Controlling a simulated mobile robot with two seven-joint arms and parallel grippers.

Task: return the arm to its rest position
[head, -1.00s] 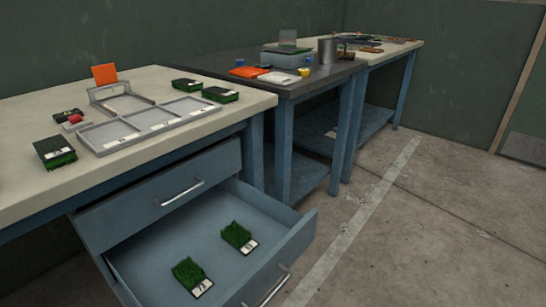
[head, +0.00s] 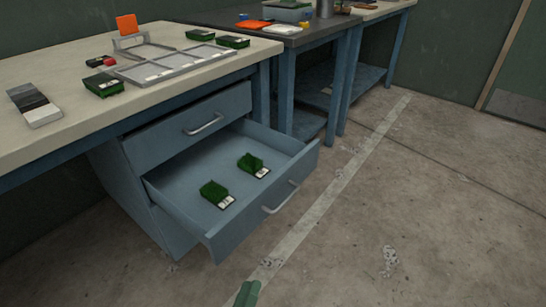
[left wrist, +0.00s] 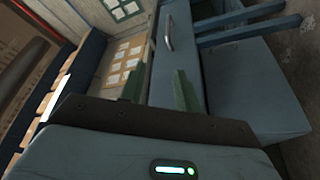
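My left gripper shows in the head view only as a green fingertip (head: 247,293) at the bottom edge, over the floor and in front of the open drawer. In the left wrist view, the two green fingers of my left gripper (left wrist: 158,90) stand apart with nothing held between them. The rest of the left arm is out of the head view. My right gripper is in neither view.
The lower drawer (head: 219,250) is pulled out with two turf samples inside. The workbench (head: 60,151) holds a grey tray (head: 140,74), turf samples and a grey stepped block (head: 34,105). Open floor (head: 430,220) lies to the right.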

